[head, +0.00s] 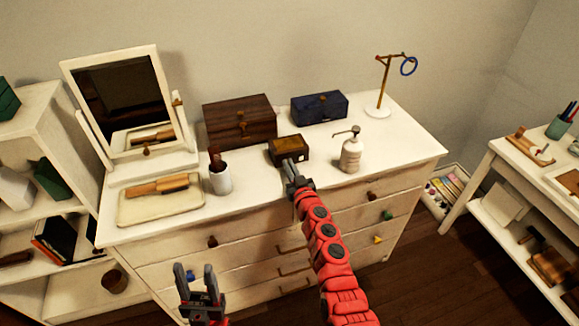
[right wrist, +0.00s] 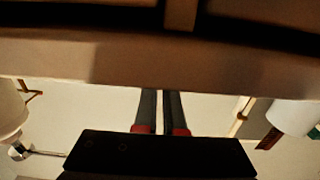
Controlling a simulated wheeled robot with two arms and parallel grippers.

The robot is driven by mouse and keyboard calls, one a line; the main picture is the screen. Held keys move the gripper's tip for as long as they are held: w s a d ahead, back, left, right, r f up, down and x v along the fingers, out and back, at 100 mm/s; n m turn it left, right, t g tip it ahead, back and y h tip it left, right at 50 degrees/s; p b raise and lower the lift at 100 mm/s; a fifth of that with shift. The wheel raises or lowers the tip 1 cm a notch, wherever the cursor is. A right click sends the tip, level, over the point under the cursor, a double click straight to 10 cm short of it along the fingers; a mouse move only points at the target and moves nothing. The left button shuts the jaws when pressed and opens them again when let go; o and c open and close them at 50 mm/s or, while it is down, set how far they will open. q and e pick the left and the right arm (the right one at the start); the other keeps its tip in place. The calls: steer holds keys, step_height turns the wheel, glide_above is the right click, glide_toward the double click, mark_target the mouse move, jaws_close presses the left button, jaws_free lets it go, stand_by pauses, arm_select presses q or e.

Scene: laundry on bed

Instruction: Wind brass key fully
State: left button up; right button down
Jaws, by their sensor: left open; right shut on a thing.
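A small brown box with a golden top (head: 289,150) sits on the dresser top, near the middle. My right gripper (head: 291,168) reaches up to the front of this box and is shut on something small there. I take it for the brass key, but the fingers hide it and its turn cannot be seen. In the right wrist view the two fingers (right wrist: 163,110) lie close together; the key is not visible there. My left gripper (head: 196,272) is open and empty, low in front of the drawers.
On the white dresser (head: 255,205), a pump bottle (head: 350,155) stands right of the box and a white cup (head: 220,178) left. A wooden chest (head: 240,122) and blue box (head: 320,107) are behind. A tray (head: 160,210) and mirror (head: 120,98) stand left.

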steer(key=shift+d+f+m+b, duration=0.15)
steer(key=shift+m+b, duration=0.25)
steer(key=shift+m, duration=0.6)
steer(key=m+b, duration=0.1)
steer(key=m, duration=0.2)
steer(key=shift+w+d+m, duration=0.1)
steer(key=shift+m, duration=0.3)
steer(key=c, duration=1)
jaws_free()
steer(key=shift+s+d+r+p, duration=0.1)
steer(key=shift+s+r+p, duration=0.1)
steer(key=shift+s+p, duration=0.1)
steer(key=v, duration=1.6)
steer(key=shift+s, duration=0.4)
